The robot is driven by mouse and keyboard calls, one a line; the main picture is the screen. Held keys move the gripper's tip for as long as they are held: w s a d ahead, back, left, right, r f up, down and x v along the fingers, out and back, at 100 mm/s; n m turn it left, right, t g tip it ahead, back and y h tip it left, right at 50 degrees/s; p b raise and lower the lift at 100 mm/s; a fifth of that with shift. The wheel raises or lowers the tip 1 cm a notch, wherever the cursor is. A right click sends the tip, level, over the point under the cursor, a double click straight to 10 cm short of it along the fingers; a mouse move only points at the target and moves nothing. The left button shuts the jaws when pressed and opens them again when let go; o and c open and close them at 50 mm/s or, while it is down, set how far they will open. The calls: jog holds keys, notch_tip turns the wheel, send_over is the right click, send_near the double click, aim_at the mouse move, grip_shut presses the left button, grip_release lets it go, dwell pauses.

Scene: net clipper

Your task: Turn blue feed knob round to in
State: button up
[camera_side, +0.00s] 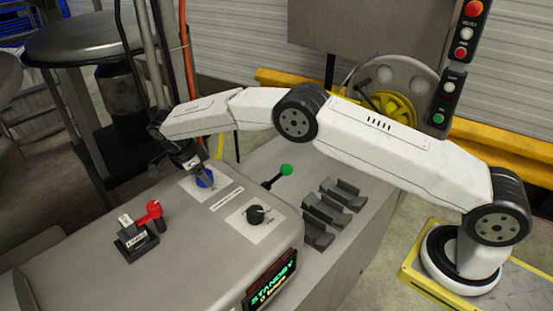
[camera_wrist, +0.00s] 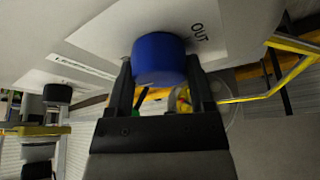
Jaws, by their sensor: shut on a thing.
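The blue feed knob (camera_side: 205,179) sits on a white label plate on top of the grey machine housing. My gripper (camera_side: 194,166) reaches down to it from above in the side view. In the wrist view the blue knob (camera_wrist: 158,60) is between the two dark fingers of my gripper (camera_wrist: 160,80), which are shut on its sides. The word OUT (camera_wrist: 199,33) shows on the plate to the right of the knob. The word for in cannot be seen, and the knob's pointer is not clear.
A black knob (camera_side: 256,215) on another white plate is nearby. A green-tipped lever (camera_side: 286,170) and black cradles (camera_side: 335,205) stand to the right. A red-handled lever (camera_side: 153,210) is at left. A display reading STANDBY (camera_side: 271,283) is in front. Upright rods and an orange hose (camera_side: 187,50) rise behind my gripper.

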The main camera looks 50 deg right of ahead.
dwell(0.3)
jog(key=o, duration=1.2)
jog(key=shift+o, duration=0.2)
jog(key=shift+r, duration=0.1)
jog(key=v, duration=0.7)
jog(key=shift+a+r, duration=0.15)
jog(key=shift+r, duration=0.05)
jog(key=shift+r, duration=0.1)
